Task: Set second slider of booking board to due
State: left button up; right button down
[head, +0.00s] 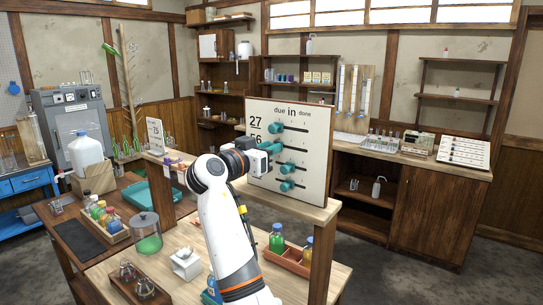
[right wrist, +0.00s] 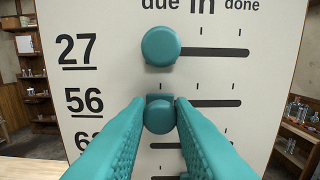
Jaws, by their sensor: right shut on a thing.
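The booking board (head: 318,140) is a white upright panel headed "due in done", with several teal slider knobs in horizontal slots. My right gripper (head: 270,147) is at its second row. In the right wrist view its teal fingers (right wrist: 159,104) stand either side of the second slider's knob (right wrist: 160,117), in the row marked 56, and are shut on it. That knob is at the left, due end of its slot, below the first slider's knob (right wrist: 160,46), also at the left. Lower knobs (head: 287,168) show in the head view. My left gripper is out of view.
The board stands on a wooden shelf ledge (head: 325,212). A crate with bottles (head: 290,258) and a jar with green contents (head: 147,236) are on the bench below. A smaller board (head: 155,135) stands to the left.

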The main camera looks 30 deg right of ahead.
jog(key=shift+r, duration=0.2)
jog(key=c, duration=1.6)
grip_release()
jog(key=shift+w, duration=0.1)
jog(key=o, duration=0.3)
jog(key=shift+w+d+f, duration=0.1)
jog(key=shift+w, duration=0.05)
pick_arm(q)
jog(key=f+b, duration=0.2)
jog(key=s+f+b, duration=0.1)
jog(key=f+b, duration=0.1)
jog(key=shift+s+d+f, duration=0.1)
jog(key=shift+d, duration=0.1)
pick_arm(e)
jog(key=shift+o, duration=0.2)
jog(key=v, duration=1.1)
jog(key=shift+a+f, duration=0.25)
jog(key=shift+a, duration=0.05)
